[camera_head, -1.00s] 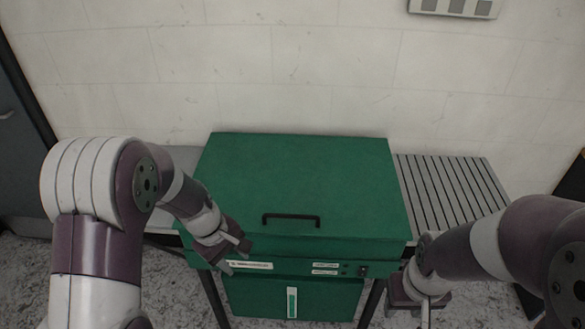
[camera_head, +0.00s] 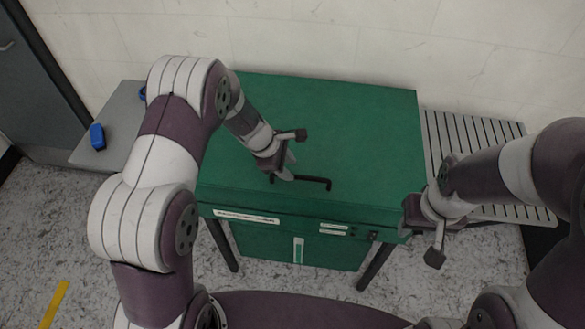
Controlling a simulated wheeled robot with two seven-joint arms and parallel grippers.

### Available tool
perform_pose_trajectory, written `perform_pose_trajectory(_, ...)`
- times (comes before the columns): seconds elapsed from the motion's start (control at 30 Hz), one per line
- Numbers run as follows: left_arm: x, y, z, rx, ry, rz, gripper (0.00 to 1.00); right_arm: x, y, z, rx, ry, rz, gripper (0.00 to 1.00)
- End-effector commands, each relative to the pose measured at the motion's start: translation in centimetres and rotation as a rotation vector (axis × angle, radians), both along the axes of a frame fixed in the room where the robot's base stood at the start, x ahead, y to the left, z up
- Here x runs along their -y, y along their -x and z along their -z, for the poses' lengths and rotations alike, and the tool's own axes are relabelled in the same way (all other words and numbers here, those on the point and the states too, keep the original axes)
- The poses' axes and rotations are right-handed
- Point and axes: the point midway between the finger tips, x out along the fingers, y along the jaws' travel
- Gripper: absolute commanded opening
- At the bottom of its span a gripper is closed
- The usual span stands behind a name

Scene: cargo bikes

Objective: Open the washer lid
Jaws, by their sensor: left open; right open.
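The washer is a green box on dark legs, with its green lid (camera_head: 345,125) shut flat on top. A black bar handle (camera_head: 318,181) sits near the lid's front edge. My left gripper (camera_head: 287,165) is open above the lid, at the left end of the handle, and partly covers that end. I cannot tell whether it touches the handle. My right gripper (camera_head: 425,232) is open at the washer's front right corner, beside the lid and away from the handle.
A grey side table (camera_head: 118,115) with a blue object (camera_head: 97,137) stands left of the washer. A slatted grey shelf (camera_head: 470,140) adjoins it on the right. A pale tiled wall (camera_head: 330,40) is behind.

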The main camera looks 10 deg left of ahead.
Motion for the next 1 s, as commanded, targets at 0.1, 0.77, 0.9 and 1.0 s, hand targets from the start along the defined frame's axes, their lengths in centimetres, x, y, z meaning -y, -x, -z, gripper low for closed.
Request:
perform_pose_trajectory(0.1, 0.8, -0.3, 1.9, -0.001, 0.0, 0.002, 0.4, 0.0, 0.0, -0.4, 0.0, 0.0, 0.0, 0.43)
perform_pose_trajectory(0.77, 1.3, -0.7, 3.2, 0.003, -0.001, 0.001, 0.0, 0.0, 0.0, -0.4, 0.0, 0.0, 0.0, 0.43)
perform_pose_trajectory(0.9, 1.3, -0.7, 2.6, 0.003, -0.001, 0.001, 0.0, 0.0, 0.0, -0.9, 0.0, 0.0, 0.0, 0.43)
perform_pose_trajectory(1.0, 1.3, -1.0, 1.2, 0.004, -0.001, 0.001, 0.0, 0.0, 0.0, -2.1, 0.0, 0.0, 0.0, 0.43)
